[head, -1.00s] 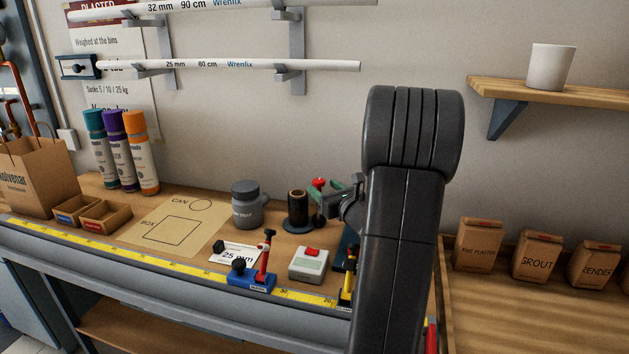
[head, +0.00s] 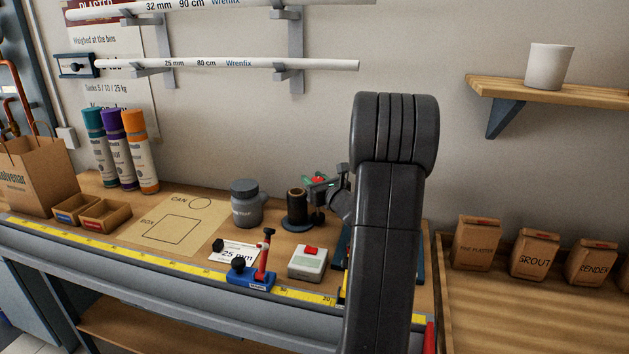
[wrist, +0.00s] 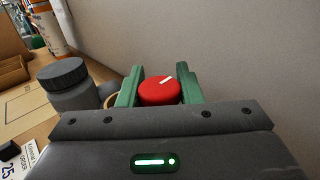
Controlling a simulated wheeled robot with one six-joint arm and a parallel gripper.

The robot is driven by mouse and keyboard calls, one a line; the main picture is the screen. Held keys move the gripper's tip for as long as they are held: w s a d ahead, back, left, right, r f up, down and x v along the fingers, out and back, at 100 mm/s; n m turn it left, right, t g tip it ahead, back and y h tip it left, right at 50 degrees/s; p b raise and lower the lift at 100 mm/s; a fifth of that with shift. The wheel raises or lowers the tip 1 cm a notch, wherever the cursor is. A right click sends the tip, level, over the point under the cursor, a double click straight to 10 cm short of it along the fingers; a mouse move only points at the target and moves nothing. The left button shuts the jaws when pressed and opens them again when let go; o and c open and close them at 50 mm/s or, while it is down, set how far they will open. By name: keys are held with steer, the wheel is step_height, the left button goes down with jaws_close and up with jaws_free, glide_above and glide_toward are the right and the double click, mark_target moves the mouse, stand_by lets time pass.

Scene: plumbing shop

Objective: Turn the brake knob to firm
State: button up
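The red brake knob (wrist: 160,91) has a white pointer mark on top, tilted up to the right. In the wrist view it sits between the two green fingers of my gripper (wrist: 161,86), with hardly any gap at either side. I cannot tell whether the fingers press on it. In the head view my gripper (head: 320,182) is above and just right of a dark spool on a round base (head: 296,207), with a little red of the knob (head: 321,180) showing. My gripper hides the knob's mount and any setting marks.
A grey lidded jar (head: 246,205) stands left of the spool. In front are a blue clamp (head: 250,280) with a red post and a pale box with a red button (head: 308,263). The wall is close behind. A marked board (head: 150,238) at left is clear.

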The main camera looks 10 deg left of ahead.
steer(key=shift+r+n+g+y+p, duration=0.1)
steer(key=shift+n+g+y+p, duration=0.2)
steer(key=shift+n+g+y, duration=0.15)
steer(key=shift+s+a+n+g+y+p, duration=0.1)
steer(key=shift+n+g+y+p, duration=0.6)
steer(key=shift+n+g+y, duration=0.35)
steer(key=n+g, duration=0.1)
steer(key=n+g+y+p, duration=0.1)
steer(key=g, duration=0.1)
steer(key=n+g+y+p, duration=0.1)
steer(key=g, duration=0.1)
steer(key=shift+s+a, duration=0.15)
steer(key=shift+s, duration=0.1)
steer(key=n+g+p, duration=0.1)
steer(key=n+g, duration=0.1)
steer(key=g, duration=0.1)
steer(key=n+g+p, duration=0.1)
steer(key=n+g, duration=0.1)
steer(key=g, duration=0.1)
steer(key=s+n+g+p, duration=0.1)
steer(key=n+g, duration=0.1)
steer(key=g, duration=0.1)
steer(key=shift+g+p, duration=0.3)
steer(key=shift+g, duration=0.1)
steer(key=o, duration=1)
step_height(320, 180, up, 10)
steer(key=shift+f+b, duration=0.1)
steer(key=shift+b, duration=0.2)
